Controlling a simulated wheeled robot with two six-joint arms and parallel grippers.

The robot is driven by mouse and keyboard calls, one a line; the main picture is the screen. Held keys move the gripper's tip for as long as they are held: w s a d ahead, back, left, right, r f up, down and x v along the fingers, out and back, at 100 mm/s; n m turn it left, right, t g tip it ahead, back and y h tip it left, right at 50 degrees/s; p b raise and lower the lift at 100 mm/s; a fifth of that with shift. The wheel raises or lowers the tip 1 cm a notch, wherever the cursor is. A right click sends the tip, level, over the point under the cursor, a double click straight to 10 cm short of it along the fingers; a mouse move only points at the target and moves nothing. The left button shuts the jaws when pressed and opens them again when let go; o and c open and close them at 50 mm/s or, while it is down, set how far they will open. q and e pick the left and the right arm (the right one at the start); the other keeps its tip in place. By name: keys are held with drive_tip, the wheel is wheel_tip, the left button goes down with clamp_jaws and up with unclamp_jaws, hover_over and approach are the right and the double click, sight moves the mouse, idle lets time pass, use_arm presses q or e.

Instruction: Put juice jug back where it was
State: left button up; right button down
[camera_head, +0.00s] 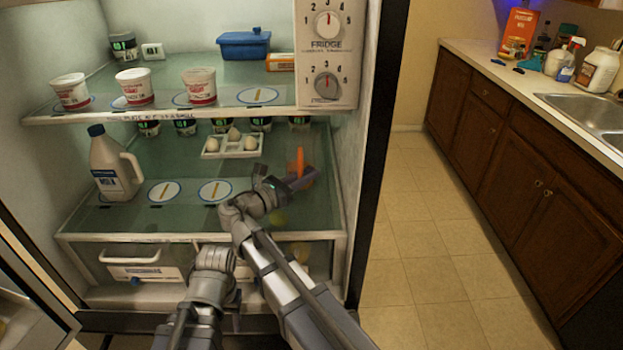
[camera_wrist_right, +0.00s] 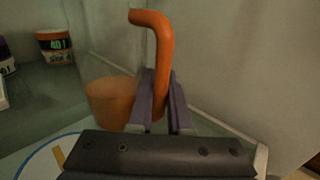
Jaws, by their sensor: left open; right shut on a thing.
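The juice jug (camera_head: 305,172) is at the right end of the fridge's middle shelf, near the side wall. It has an orange handle and a clear body with orange juice low inside. My right gripper (camera_head: 290,182) is shut on the handle; the right wrist view shows both fingers (camera_wrist_right: 162,105) around the orange handle (camera_wrist_right: 158,50), with the juice (camera_wrist_right: 110,100) behind. I cannot tell whether the jug's base touches the shelf. My left gripper (camera_head: 236,318) is low in front of the fridge drawer, apart from the jug and empty; its fingers are hard to make out.
A milk jug (camera_head: 112,165) stands left on the same shelf (camera_head: 125,220), with round marked mats (camera_head: 163,192) beside it. An egg tray (camera_head: 231,147) sits behind. The upper shelf (camera_head: 200,112) holds yogurt cups. A control box (camera_head: 327,55) hangs above right.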

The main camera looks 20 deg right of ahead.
drive_tip(key=shift+a+r, duration=0.15)
drive_tip(key=shift+a, duration=0.1)
drive_tip(key=c, duration=0.8)
unclamp_jaws()
drive_tip(key=shift+d+f, duration=0.1)
drive_tip(key=shift+f, duration=0.1)
drive_tip(key=shift+c, duration=0.2)
drive_tip(key=shift+r, duration=0.15)
